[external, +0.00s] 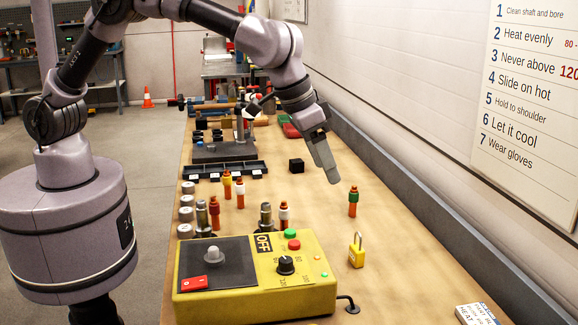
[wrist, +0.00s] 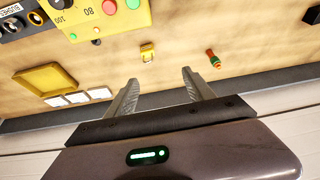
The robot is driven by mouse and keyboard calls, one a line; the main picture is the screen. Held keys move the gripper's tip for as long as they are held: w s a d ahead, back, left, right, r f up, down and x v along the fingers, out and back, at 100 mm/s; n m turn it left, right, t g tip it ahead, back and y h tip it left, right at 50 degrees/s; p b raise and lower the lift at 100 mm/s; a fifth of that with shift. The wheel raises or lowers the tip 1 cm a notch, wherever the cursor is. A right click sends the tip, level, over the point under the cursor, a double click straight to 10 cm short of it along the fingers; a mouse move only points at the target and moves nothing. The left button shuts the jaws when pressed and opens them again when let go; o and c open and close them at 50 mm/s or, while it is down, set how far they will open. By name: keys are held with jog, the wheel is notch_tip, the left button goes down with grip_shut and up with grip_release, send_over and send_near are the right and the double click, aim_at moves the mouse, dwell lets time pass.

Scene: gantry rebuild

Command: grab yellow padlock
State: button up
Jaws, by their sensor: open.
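The yellow padlock (external: 356,254) stands on the bench to the right of the yellow control box, its shackle upward. It also shows in the wrist view (wrist: 147,54), beyond my fingertips and a little left of the gap between them. My gripper (external: 333,180) hangs above the bench, farther back than the padlock and apart from it. In the wrist view my gripper (wrist: 160,75) has its two fingers spread, with nothing between them.
An orange and green marker-like piece (external: 353,202) stands behind the padlock, near the wall side. The yellow control box (external: 258,303) fills the bench's near left. A small white block (external: 476,314) lies at front right. A yellow tray (wrist: 45,80) shows in the wrist view. Bench around the padlock is clear.

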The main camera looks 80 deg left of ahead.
jog(key=w+d+f, duration=0.1)
jog(key=d+f, duration=0.2)
jog(key=f, duration=0.1)
jog(key=b, duration=0.3)
send_over(355, 247)
jog(key=s, duration=0.2)
jog(key=f, duration=0.9)
jog(key=shift+w+f, duration=0.25)
jog(key=shift+f, duration=0.15)
jog(key=x, duration=0.2)
jog(key=b+x, duration=0.1)
jog(key=x, duration=0.2)
jog(key=shift+s+d+f, duration=0.15)
jog(key=shift+f, duration=0.35)
jog(key=shift+r, duration=0.15)
grip_shut()
